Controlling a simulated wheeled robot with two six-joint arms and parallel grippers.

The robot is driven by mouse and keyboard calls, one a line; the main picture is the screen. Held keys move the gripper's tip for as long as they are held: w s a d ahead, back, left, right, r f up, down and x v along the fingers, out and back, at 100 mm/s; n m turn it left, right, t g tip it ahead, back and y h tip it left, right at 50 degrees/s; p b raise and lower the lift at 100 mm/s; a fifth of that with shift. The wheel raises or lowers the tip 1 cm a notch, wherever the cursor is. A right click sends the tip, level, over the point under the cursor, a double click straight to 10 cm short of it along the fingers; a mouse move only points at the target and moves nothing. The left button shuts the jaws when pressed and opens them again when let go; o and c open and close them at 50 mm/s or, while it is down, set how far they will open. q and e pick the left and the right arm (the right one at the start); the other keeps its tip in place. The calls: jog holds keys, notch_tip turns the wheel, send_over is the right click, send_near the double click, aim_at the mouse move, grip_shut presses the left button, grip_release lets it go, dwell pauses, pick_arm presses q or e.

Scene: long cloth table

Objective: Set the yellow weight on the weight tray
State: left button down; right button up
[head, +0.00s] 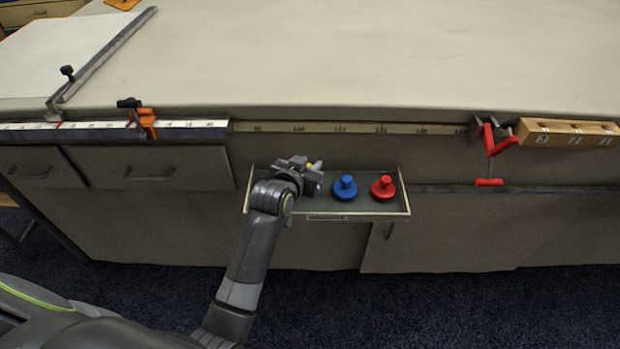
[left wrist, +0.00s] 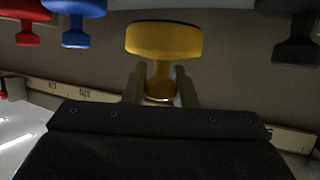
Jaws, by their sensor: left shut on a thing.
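The yellow weight (left wrist: 164,40) shows in the left wrist view, with its narrow knob between the two fingers of my left gripper (left wrist: 161,88). In the head view only a small yellow bit (head: 309,165) shows beside my left gripper (head: 316,178), which hides the rest. The gripper is shut on the weight, over the left part of an open shallow tray (head: 342,213) at the table front. I cannot tell whether the weight touches the tray floor. My right gripper is not in view.
A blue weight (head: 345,188) and a red weight (head: 383,187) stand in the tray to the right. A dark weight (left wrist: 293,38) shows in the left wrist view. A red clamp (head: 490,150) and numbered wooden block (head: 568,133) are at right. The tabletop is mostly clear.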

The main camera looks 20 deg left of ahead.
pick_arm(q)
notch_tip(320, 180, down, 4)
jog(key=shift+r+b, duration=0.2)
jog(key=shift+b, duration=0.15)
jog(key=shift+r, duration=0.1)
jog(key=c, duration=1.2)
grip_release()
jog(key=shift+f, duration=0.2)
jog(key=shift+r, duration=0.2)
jog(key=p+v, duration=0.1)
jog(key=v, duration=0.9)
jog(key=shift+s, duration=0.2)
jog(key=shift+p+v, duration=0.35)
jog(key=shift+v, duration=0.45)
